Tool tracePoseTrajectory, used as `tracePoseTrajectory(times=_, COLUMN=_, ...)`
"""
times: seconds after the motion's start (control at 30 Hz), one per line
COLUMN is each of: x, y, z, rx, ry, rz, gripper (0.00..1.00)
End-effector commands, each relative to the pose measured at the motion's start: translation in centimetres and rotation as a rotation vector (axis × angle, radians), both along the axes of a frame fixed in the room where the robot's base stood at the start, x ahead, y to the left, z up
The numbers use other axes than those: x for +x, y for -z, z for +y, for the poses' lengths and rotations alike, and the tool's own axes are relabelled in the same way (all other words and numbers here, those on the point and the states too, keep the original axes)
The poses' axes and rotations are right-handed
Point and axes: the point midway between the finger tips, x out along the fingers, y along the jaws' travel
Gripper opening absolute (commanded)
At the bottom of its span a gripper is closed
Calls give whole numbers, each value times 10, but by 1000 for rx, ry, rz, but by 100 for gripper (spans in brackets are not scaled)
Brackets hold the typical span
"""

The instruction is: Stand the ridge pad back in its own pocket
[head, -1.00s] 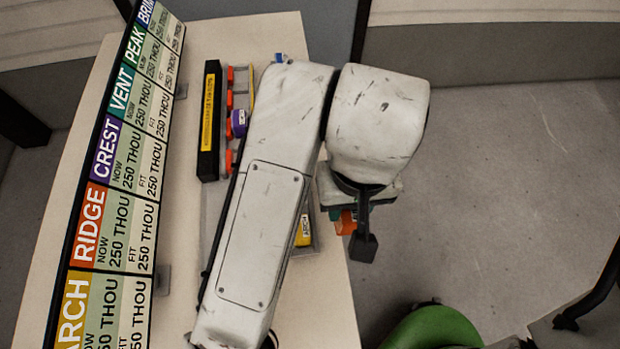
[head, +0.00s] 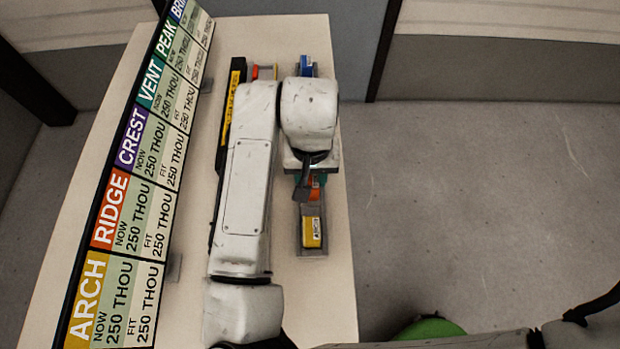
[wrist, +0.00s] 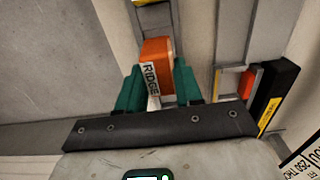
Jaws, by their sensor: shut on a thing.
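The ridge pad (wrist: 157,52) is an orange block with a white RIDGE label, between the two teal fingers of my gripper (wrist: 158,80) in the wrist view. My gripper is shut on it. In the head view the orange pad (head: 315,191) shows just below my wrist, over or at the grey pocketed tray (head: 312,252), with a bit of teal finger (head: 321,179) beside it. Part of the tray (wrist: 177,18) shows beyond the pad in the wrist view. My arm hides the tray's middle, so I cannot tell whether the pad touches a pocket.
The yellow ARCH pad (head: 313,231) sits in the tray's near end; a blue pad (head: 306,66) is at the far end. A black bar (head: 231,112) with a yellow label stands left of my arm. A tall label board (head: 130,190) lines the table's left side.

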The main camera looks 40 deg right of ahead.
Motion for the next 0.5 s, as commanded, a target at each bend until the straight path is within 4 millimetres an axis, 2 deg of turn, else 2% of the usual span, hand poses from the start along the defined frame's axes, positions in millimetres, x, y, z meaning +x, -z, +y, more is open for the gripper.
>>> tracePoseTrajectory(times=0.27, x=3, y=32, z=0, rx=0, ry=-1, rz=2, gripper=5)
tracePoseTrajectory(times=0.5, x=3, y=34, z=0, rx=1, ry=0, rz=1, gripper=5)
